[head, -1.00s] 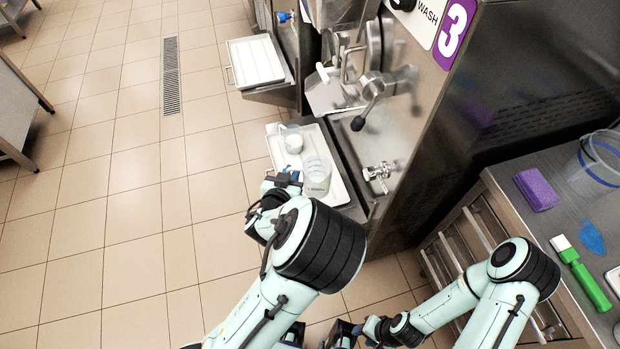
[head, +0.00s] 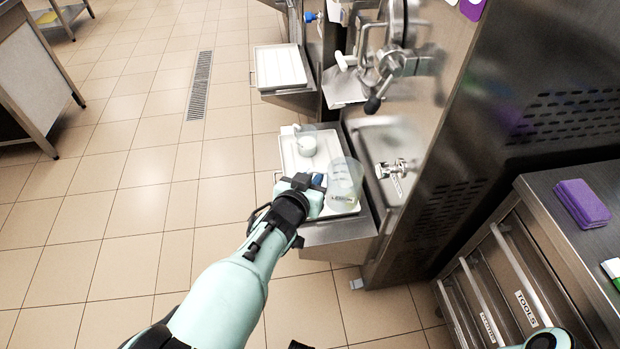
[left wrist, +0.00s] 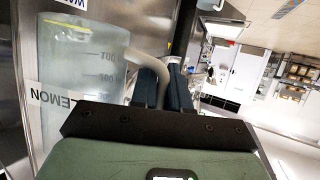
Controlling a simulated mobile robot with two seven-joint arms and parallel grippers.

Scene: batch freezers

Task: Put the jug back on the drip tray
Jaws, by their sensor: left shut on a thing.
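The jug (head: 345,183) is clear plastic with measuring marks and a "LEMON" label, and it shows large in the left wrist view (left wrist: 75,75). My left gripper (head: 316,184) is shut on its handle, with the fingers visible in the left wrist view (left wrist: 160,84). The jug looks roughly upright in the head view, at the near right end of the white drip tray (head: 289,158) below the freezer's tap. I cannot tell whether its base touches the tray. My right gripper is out of view.
The freezer's tap (head: 395,169) is close on the jug's right. A second tray (head: 281,68) is further back. The tiled floor at left is clear.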

